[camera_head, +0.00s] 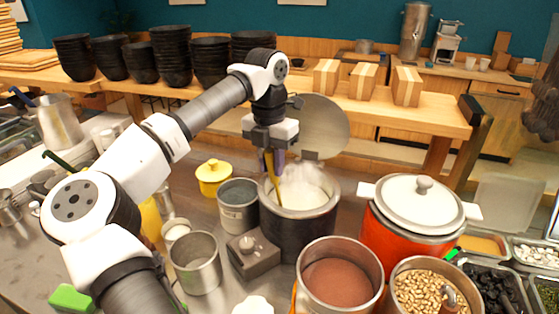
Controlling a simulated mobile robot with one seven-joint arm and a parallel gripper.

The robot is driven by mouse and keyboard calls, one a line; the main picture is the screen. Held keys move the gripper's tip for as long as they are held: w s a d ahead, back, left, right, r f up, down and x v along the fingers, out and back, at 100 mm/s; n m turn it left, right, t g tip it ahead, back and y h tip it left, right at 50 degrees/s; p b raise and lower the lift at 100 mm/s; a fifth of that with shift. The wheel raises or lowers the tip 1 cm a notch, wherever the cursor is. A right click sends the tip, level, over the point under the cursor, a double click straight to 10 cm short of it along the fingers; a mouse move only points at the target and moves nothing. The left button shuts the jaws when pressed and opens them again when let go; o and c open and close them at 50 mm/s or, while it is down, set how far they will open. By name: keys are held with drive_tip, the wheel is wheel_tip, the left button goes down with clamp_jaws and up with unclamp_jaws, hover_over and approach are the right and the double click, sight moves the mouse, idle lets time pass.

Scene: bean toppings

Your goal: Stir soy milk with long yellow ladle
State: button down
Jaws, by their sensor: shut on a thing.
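The soy milk (303,194) is a steaming white liquid in a dark round pot (298,232) at the centre of the counter. My gripper (270,160) is above the pot's left rim, pointing down, and shut on the handle of the long yellow ladle (272,170). The ladle is tilted slightly, and its lower end goes inside the pot's left side. The ladle's bowl is hidden by the pot, the milk and the steam.
A raised round lid (318,126) stands behind the pot. Close around it are a grey canister (238,208), an empty metal cup (196,264), an orange pot with white lid (420,215) and a pot of brown liquid (340,283). A yellow lidded pot (213,175) is behind left.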

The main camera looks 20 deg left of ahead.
drive_tip(key=shift+w+d, duration=0.2)
drive_tip(key=shift+d, duration=0.35)
drive_tip(key=shift+w+d, duration=0.2)
drive_tip(key=shift+d, duration=0.35)
drive_tip(key=shift+p, duration=0.3)
